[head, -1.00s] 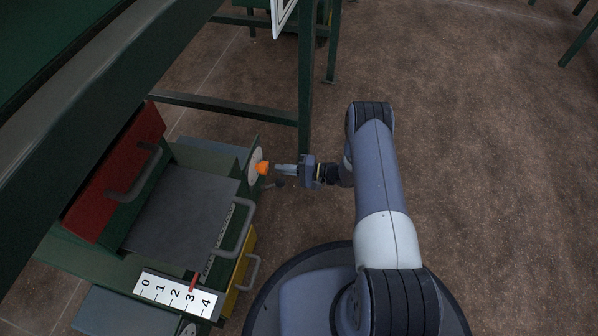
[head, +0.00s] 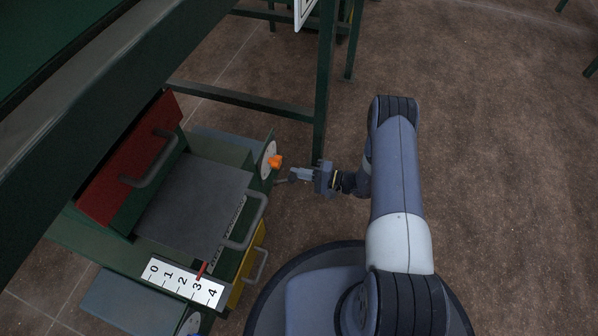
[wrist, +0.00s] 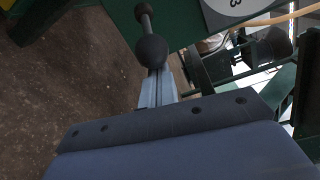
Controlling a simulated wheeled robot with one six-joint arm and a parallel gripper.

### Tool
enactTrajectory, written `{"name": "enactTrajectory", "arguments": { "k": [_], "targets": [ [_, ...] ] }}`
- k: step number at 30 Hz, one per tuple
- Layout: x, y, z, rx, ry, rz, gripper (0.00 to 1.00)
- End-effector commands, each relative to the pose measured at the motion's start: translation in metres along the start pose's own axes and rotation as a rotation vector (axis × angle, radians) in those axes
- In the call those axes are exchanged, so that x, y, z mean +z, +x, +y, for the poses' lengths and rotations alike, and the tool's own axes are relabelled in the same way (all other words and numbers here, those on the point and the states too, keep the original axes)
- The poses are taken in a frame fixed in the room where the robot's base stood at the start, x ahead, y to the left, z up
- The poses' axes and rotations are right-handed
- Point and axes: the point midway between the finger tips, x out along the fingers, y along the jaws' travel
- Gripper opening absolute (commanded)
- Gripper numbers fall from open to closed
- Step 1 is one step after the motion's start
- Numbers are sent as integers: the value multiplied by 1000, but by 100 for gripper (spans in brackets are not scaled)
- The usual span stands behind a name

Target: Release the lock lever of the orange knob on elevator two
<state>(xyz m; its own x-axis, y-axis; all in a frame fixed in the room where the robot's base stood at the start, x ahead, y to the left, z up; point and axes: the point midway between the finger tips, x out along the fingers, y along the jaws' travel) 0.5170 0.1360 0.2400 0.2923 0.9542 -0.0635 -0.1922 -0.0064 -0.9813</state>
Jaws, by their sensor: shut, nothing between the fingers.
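The orange knob (head: 275,161) sits on a round white plate (head: 268,153) on the side of the green machine. My gripper (head: 291,175) is shut and empty, just right of and slightly below the knob in the head view. In the wrist view a dark lever with a round ball end (wrist: 151,50) stands just beyond the tips of my shut fingers (wrist: 156,88). Whether the fingers touch the ball cannot be told. In the head view the lever shows only as a small dark piece by the fingertips. The orange knob is not seen in the wrist view.
A red panel with a grey handle (head: 150,158), a grey plate (head: 190,210) and a numbered scale with a red pointer (head: 184,283) lie to the left. A green post (head: 325,80) rises behind my gripper. Brown floor to the right is free.

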Motion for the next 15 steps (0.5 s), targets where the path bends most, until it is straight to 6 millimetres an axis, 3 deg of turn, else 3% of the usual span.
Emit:
{"name": "enactTrajectory", "arguments": {
  "k": [15],
  "targets": [
    [5, -4, 1, -24, 10, 130, 0]
  ]
}}
